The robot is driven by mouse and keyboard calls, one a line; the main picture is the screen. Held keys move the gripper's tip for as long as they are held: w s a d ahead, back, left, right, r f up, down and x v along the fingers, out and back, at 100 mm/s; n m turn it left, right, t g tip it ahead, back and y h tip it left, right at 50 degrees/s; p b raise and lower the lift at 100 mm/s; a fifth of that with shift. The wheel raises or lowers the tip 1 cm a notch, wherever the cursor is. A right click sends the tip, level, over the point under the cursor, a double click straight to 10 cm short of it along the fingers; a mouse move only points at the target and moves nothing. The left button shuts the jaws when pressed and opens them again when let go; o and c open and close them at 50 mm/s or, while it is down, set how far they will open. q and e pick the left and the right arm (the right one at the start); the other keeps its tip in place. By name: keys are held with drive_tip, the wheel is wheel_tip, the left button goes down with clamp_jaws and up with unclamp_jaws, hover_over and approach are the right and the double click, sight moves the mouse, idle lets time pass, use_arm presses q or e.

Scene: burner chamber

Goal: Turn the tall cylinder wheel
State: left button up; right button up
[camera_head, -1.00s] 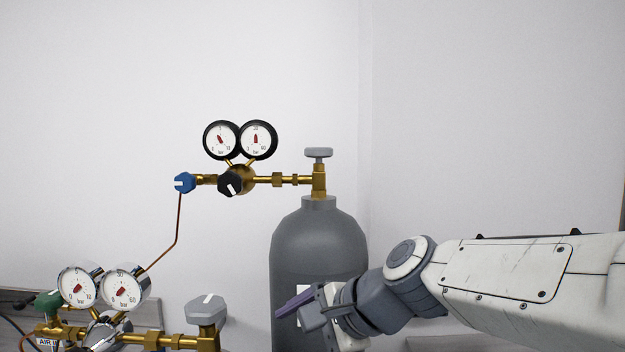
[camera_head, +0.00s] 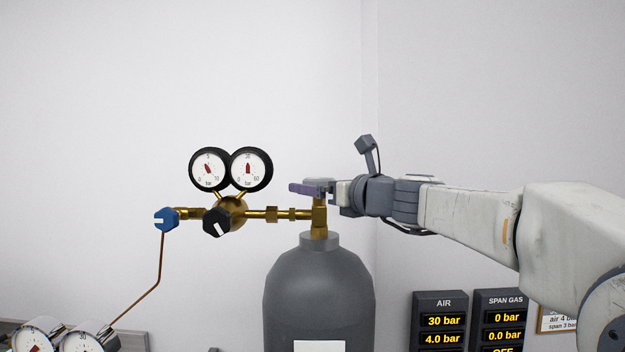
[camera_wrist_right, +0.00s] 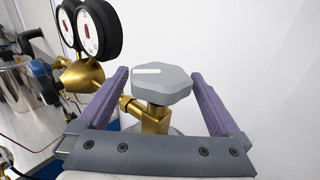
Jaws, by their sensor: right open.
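The tall grey cylinder (camera_head: 318,290) stands in the middle of the head view, with a brass valve (camera_head: 319,217) on top. Its grey wheel (camera_wrist_right: 162,84), with a white mark, lies between the two purple fingers of my right gripper (camera_wrist_right: 161,92) in the right wrist view. The fingers are open, with a visible gap on each side of the wheel. In the head view my right gripper (camera_head: 312,188) is level with the wheel and mostly hides it. My left gripper is in neither view.
Two black-rimmed gauges (camera_head: 230,169), a black knob (camera_head: 217,222) and a blue knob (camera_head: 166,220) sit left of the valve. A lower pair of gauges (camera_head: 60,340) is at the bottom left. AIR (camera_head: 441,320) and SPAN GAS (camera_head: 500,320) displays are at the lower right.

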drive_tip(key=shift+x, duration=1.2)
drive_tip(key=c, duration=1.2)
drive_tip(key=shift+p, duration=0.3)
drive_tip(key=n+g+y+p, duration=0.1)
drive_tip(key=g+y, duration=0.1)
drive_tip(key=n+g+y+p, duration=0.1)
drive_tip(key=n, duration=0.1)
drive_tip(key=shift+s+a+r+g+y, duration=0.1)
drive_tip(key=shift+s+a+g+y, duration=0.1)
drive_tip(key=shift+g+y, duration=0.2)
drive_tip(key=shift+s+a+n+g+y+p, duration=0.1)
drive_tip(key=shift+s+n+g+y+p, duration=0.1)
drive_tip(key=shift+n+g+y+p, duration=0.5)
drive_tip(key=shift+s+a+n+g+y+p, duration=0.15)
drive_tip(key=shift+n+g+y+p, duration=0.25)
drive_tip(key=shift+n+g+p, duration=0.45)
drive_tip(key=shift+g, duration=0.35)
